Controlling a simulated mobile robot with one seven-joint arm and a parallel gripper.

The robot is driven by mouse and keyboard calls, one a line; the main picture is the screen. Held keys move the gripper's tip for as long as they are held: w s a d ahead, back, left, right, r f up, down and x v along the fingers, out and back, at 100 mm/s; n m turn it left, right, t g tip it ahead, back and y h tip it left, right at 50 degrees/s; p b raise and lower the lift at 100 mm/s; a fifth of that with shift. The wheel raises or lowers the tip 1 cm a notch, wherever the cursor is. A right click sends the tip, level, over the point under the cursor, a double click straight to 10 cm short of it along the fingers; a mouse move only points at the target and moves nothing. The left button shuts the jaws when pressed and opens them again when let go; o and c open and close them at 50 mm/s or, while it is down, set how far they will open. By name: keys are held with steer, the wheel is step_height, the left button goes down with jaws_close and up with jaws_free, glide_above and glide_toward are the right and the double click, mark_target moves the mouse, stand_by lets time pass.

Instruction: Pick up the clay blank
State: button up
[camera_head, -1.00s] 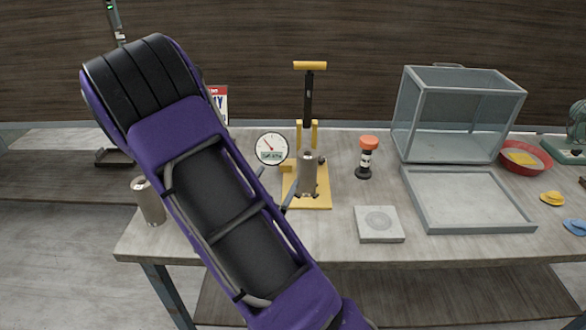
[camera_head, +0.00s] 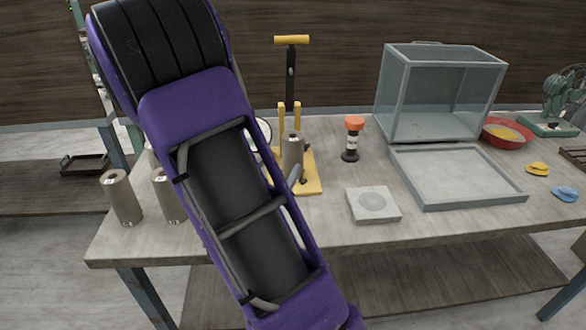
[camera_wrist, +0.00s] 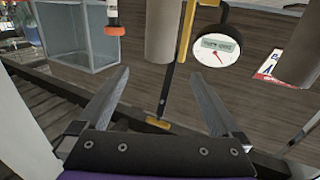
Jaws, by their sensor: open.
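Upright grey-brown cylinders that look like clay blanks stand at the table's left end in the head view: a front-left one (camera_head: 122,198), one beside my arm (camera_head: 168,195), and one mostly hidden behind them. A similar cylinder (camera_head: 292,157) stands at the yellow press. In the wrist view, which appears upside down, one cylinder (camera_wrist: 161,32) shows beyond the gap between my fingers and another (camera_wrist: 299,58) lies to the right; I cannot tell which ones they are. My gripper (camera_wrist: 159,78) is open and empty, its fingers apart from both. In the head view my arm hides it.
A yellow-handled press (camera_head: 291,75) and an orange-capped bottle (camera_head: 352,140) stand mid-table. A square slab (camera_head: 373,205), a shallow tray (camera_head: 455,206), a clear box (camera_head: 440,95) and a red bowl (camera_head: 506,136) are to the right. A round gauge (camera_wrist: 212,47) is near the press.

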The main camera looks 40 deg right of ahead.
mark_target(293, 140)
steer(key=x, duration=0.8)
steer(key=shift+x, duration=2.75)
jaws_close()
